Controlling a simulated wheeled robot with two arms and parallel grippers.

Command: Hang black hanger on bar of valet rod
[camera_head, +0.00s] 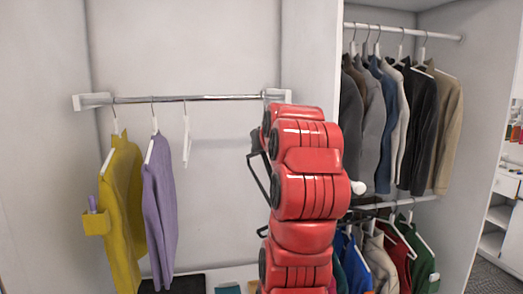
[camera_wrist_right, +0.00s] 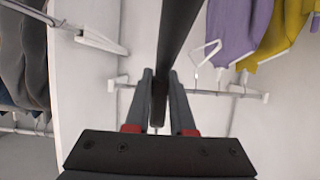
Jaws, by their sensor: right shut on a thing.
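The black hanger (camera_wrist_right: 180,30) runs as a dark bar between the fingers of my right gripper (camera_wrist_right: 160,112), which is shut on it. In the head view part of the black hanger (camera_head: 258,178) shows left of my red right arm; the arm hides the rest. A white fixture with a short rod (camera_wrist_right: 95,38) sticks out from the panel in the right wrist view, apart from the hanger. It looks like the valet rod; its white end (camera_head: 358,187) seems to show beside my arm in the head view. My left gripper is not in view.
A chrome rail (camera_head: 200,98) spans the left bay, with a yellow garment (camera_head: 122,205), a purple garment (camera_head: 159,200) and an empty white hanger (camera_head: 187,140). Beyond the dividing panel (camera_head: 318,60), jackets (camera_head: 415,130) hang at right, with more clothes below.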

